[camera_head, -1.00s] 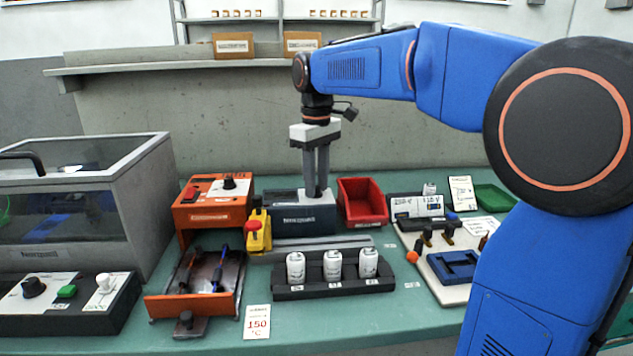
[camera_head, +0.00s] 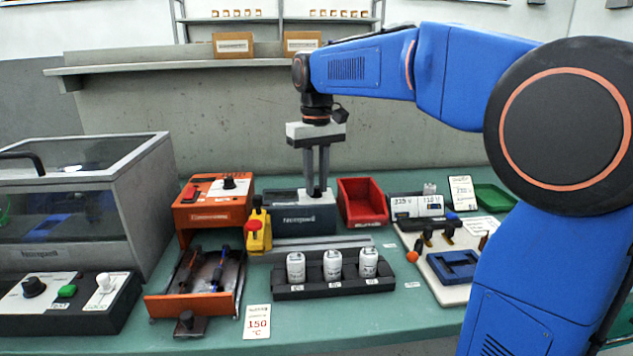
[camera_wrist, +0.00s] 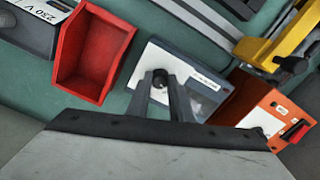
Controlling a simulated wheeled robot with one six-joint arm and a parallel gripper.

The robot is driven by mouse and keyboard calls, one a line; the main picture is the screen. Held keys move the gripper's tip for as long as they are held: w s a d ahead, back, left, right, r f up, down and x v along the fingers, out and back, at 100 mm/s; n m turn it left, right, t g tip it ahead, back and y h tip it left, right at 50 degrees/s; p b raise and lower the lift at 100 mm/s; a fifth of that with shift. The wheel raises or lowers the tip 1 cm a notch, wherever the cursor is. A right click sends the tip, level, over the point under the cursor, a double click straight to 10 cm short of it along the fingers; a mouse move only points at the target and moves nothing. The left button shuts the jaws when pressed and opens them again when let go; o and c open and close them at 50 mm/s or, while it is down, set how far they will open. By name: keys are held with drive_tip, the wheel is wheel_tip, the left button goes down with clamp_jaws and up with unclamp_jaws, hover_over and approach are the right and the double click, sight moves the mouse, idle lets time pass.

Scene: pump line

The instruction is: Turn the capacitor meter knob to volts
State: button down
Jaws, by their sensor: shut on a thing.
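The capacitor meter (camera_head: 310,222) is a dark blue-grey box with a light top panel, at the back middle of the bench, left of the red bin. It also shows in the wrist view (camera_wrist: 150,57). Its black knob (camera_wrist: 162,79) sits on the light panel, partly hidden by my fingers. My gripper (camera_head: 317,190) points straight down from above and is shut on the knob. In the wrist view, my two grey fingers (camera_wrist: 167,82) lie on either side of it. I cannot read the knob's pointer or the display.
A red bin (camera_head: 362,203) stands close on the right. An orange unit (camera_head: 211,215) and a yellow clamp with a red knob (camera_head: 257,233) are close on the left. A black rack (camera_head: 333,286) with three white capacitors is in front. A concrete wall is behind.

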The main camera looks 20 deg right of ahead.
sight(316, 187)
drive_tip(key=shift+m, duration=2)
drive_tip(key=c, duration=1.6)
unclamp_jaws()
drive_tip(key=shift+r, duration=0.15)
wheel_tip(316, 187, up, 17)
drive_tip(key=shift+r, duration=0.1)
